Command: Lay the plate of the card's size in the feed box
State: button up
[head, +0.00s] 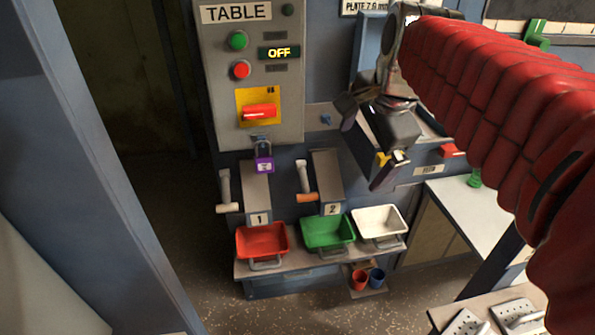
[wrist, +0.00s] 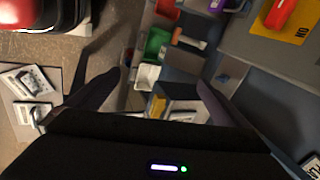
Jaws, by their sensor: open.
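My gripper (head: 364,146) is open and hangs in front of the blue-grey machine at upper right of centre. In the wrist view its two dark fingers (wrist: 156,84) stand apart with nothing held. Grey plates with handles (head: 518,314) lie on a pale bench at the bottom right; they also show at the left of the wrist view (wrist: 30,108). A white card (head: 364,7) at the top reads "PLATE 7.6 m", its end hidden by my arm. A blue-grey box (head: 430,160) behind my gripper may be the feed box; my arm hides part of it.
A control panel (head: 248,75) reads "TABLE" and "OFF", with a red switch (head: 259,112) and a purple padlock (head: 263,164). Floor at lower centre is clear.

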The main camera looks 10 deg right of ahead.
jog(key=s+a+f+n, duration=0.9)
jog(key=s+f+n, duration=0.2)
jog(key=n, duration=0.5)
jog(key=shift+s+f+n+t, duration=0.3)
jog(key=shift+s+n, duration=0.1)
jog(key=shift+s, duration=0.35)
dwell(0.3)
